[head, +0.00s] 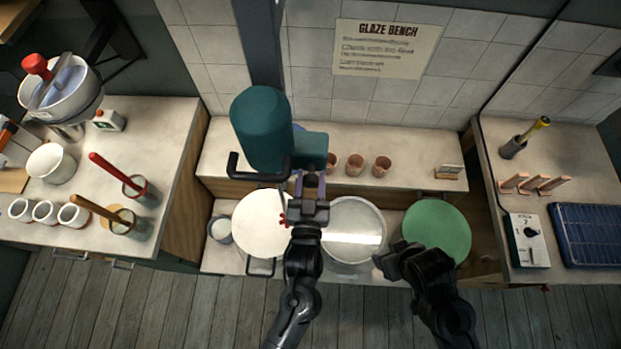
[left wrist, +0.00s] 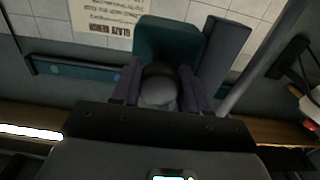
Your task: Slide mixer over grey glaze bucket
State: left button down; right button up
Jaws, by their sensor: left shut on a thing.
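The teal mixer (head: 262,125) hangs from a dark post at the back wall. It is in line with the white bucket (head: 258,225), left of the grey glaze bucket (head: 353,218). The grey bucket is round, with a bright reflection across it. My left gripper (head: 309,188) is at the mixer's right side, in front of its teal side block. In the left wrist view its fingers (left wrist: 160,88) close around a rounded grey knob (left wrist: 158,92) in front of the teal block (left wrist: 168,42). My right gripper (head: 390,264) is near the grey bucket's front right; its fingers are unclear.
A green bucket (head: 437,226) stands right of the grey one. Several small clay cups (head: 356,164) stand on the ledge behind. A black bar (head: 240,174) juts from the mixer's lower left. Side counters hold tools, jars and a control box (head: 529,240).

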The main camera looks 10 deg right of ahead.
pick_arm(q)
jog(key=shift+a, duration=0.1)
jog(key=c, duration=0.6)
grip_release()
jog(key=shift+w, duration=0.1)
jog(key=shift+s, duration=0.35)
jog(key=b+v, duration=0.1)
jog(key=v, duration=0.9)
jog(key=shift+s, duration=0.1)
